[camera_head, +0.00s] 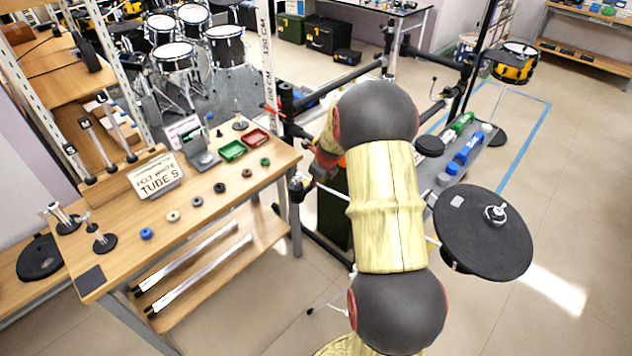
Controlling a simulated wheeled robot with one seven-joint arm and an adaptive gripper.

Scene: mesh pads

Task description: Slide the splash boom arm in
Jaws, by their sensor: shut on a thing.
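The splash boom arm (332,192) is a thin pale rod, tilted down to the right. Its left end meets a dark clamp (297,187) on the rack post near the bench's right edge; how deep it sits is unclear. The rod passes behind my arm. A short rod piece comes out on the right, at a black round pad (482,245) with a wing nut on top. My gripper (326,166) seems to be the dark and reddish part beside the rod, mostly covered by my arm. It is shut on the rod; its fingertips are not clear.
A wooden bench (215,205) on the left carries parts, small trays and a label sign (155,175). Dark rack tubes (350,75) stand behind my arm. A grey shelf (465,155) with bottles is at the right. Open floor lies at the lower right.

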